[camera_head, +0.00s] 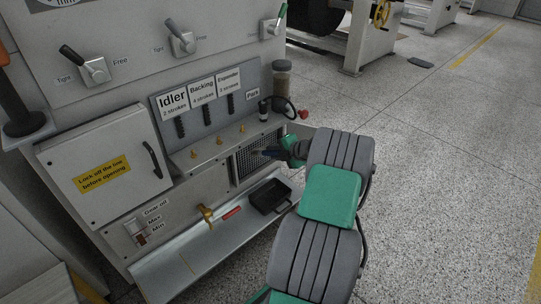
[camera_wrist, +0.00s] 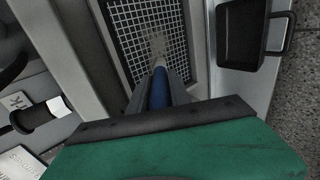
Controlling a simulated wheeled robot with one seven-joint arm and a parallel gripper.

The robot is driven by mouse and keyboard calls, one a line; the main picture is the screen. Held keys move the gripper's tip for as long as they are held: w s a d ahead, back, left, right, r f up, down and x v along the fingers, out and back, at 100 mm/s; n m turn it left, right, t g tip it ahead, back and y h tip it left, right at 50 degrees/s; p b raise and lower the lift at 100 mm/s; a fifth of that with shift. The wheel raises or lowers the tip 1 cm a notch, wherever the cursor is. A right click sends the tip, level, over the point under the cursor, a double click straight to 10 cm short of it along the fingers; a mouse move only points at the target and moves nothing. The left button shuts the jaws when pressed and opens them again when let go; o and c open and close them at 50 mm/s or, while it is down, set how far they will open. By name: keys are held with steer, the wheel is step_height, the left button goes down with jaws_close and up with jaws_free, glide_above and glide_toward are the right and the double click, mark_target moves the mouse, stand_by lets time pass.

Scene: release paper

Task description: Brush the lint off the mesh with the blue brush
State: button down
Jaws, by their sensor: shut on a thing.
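My gripper (camera_head: 284,152) is shut on the blue brush (camera_head: 269,152), in front of the mesh (camera_head: 244,166) low on the machine's front. In the wrist view, the blue handle (camera_wrist: 158,90) lies between my two dark fingers and points at the mesh (camera_wrist: 128,28). A pale tan patch (camera_wrist: 158,46) shows at the brush's far end, over the mesh. I cannot tell how much of it is bristles and how much is lint, nor whether the brush touches the mesh. My gripper hides the lower part of the mesh in the wrist view.
A black tray with a handle (camera_head: 270,196) sits on the metal ledge (camera_head: 180,262) below the mesh. A brass tap (camera_head: 206,214) is to its left. A red knob (camera_head: 303,115) and a jar (camera_head: 282,78) are above my gripper. Open floor lies to the right.

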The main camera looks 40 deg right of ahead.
steer(key=d, duration=0.8)
steer(key=shift+w+d, duration=0.15)
stand_by(0.5)
steer(key=s, duration=0.6)
steer(key=shift+d, duration=0.1)
steer(key=s, duration=0.3)
stand_by(0.4)
